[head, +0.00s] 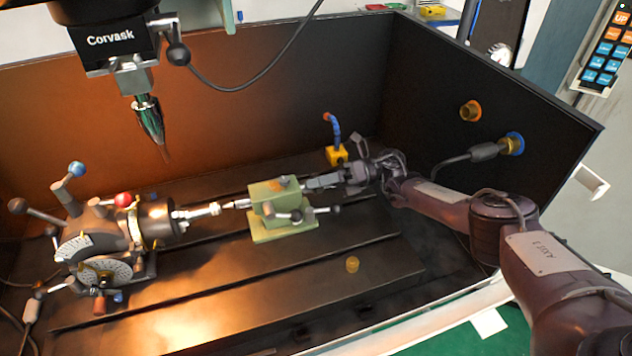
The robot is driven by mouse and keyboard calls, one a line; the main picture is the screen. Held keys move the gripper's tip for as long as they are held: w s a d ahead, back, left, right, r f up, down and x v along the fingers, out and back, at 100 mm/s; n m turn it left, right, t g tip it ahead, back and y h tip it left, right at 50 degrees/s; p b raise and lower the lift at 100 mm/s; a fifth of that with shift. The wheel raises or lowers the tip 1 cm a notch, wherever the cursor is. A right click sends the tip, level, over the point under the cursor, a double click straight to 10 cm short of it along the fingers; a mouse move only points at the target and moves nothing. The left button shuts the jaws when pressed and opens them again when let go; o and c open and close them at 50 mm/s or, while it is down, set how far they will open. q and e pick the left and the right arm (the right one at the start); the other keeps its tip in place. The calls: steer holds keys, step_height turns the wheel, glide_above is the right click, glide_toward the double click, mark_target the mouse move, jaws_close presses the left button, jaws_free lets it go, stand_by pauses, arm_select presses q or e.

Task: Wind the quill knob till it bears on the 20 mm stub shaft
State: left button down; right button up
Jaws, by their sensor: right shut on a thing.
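The stub shaft (200,211) is a pale metal piece that sticks out to the right from the dark chuck (160,222) on the indexing head (100,245). The green tailstock (270,205) stands to its right, and its pointed quill (238,203) reaches left to the shaft's end. I cannot tell whether quill and shaft touch. My right gripper (318,183) comes in from the right and is shut at the tailstock's right end, where the quill knob sits. The knob is mostly hidden by the fingers. My left gripper does not show.
A spindle with a pointed tool (150,120) hangs above the indexing head. A blue hose on a yellow block (337,154) stands behind my right gripper.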

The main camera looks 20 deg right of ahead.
steer(key=m, duration=0.4)
steer(key=shift+w+r+m, duration=0.1)
steer(key=shift+r+m, duration=0.05)
steer(key=shift+m, duration=0.15)
steer(key=m+b, duration=0.1)
steer(key=m, duration=0.2)
steer(key=shift+m, duration=0.4)
steer(key=m+b, duration=0.1)
steer(key=m, duration=0.3)
steer(key=shift+b, duration=0.3)
steer(key=m+b, duration=0.2)
steer(key=m, duration=0.3)
steer(key=shift+m, duration=0.4)
steer(key=o, duration=1)
steer(key=shift+c, duration=0.2)
